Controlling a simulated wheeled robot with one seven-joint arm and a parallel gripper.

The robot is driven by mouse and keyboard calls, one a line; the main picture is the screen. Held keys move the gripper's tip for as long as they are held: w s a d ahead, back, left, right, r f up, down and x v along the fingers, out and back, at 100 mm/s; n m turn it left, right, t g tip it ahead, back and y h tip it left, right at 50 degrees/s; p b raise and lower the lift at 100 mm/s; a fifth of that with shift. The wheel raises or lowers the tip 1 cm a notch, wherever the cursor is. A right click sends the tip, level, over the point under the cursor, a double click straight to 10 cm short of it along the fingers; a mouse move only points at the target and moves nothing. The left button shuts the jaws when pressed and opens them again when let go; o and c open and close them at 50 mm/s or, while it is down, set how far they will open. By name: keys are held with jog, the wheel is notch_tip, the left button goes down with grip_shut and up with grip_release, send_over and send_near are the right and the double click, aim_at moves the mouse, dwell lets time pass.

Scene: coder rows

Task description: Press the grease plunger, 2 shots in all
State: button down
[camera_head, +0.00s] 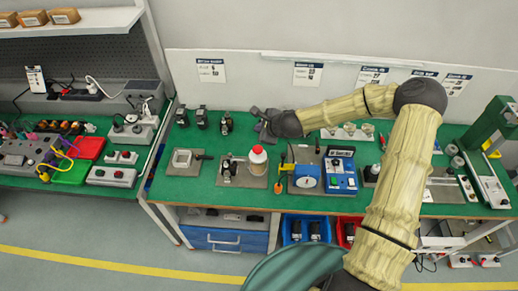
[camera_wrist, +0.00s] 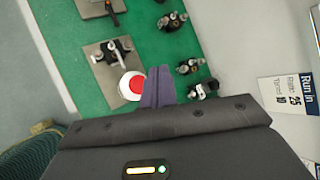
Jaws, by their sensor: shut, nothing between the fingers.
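The grease plunger appears to be the red top of a white, round pot (camera_head: 257,160) standing on a grey plate (camera_head: 240,180) on the green bench. In the wrist view the red plunger top (camera_wrist: 137,88) shows on the white pot, partly hidden behind my fingers. My gripper (camera_head: 264,130) is shut and empty, behind the pot in the head view. In the wrist view my closed fingers (camera_wrist: 158,86) overlap the right side of the red top. I cannot tell any contact there.
A black and metal fixture (camera_head: 228,167) stands left of the pot on the same plate. Small dark fittings (camera_head: 202,118) stand along the back. A blue dial gauge (camera_head: 306,176) and a blue box (camera_head: 341,172) stand to the right. Bare green bench lies around the plate.

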aim_at(260, 150)
notch_tip(260, 150, down, 8)
jog(key=b, duration=0.6)
jog(key=shift+w+f, duration=0.1)
jog(key=shift+f, duration=0.2)
jog(key=shift+w, duration=0.15)
jog(key=shift+d, duration=0.2)
jog(key=shift+s+a, duration=0.3)
jog(key=shift+a, duration=0.05)
jog(key=shift+w+d, duration=0.15)
jog(key=shift+d, duration=0.05)
dwell(0.7)
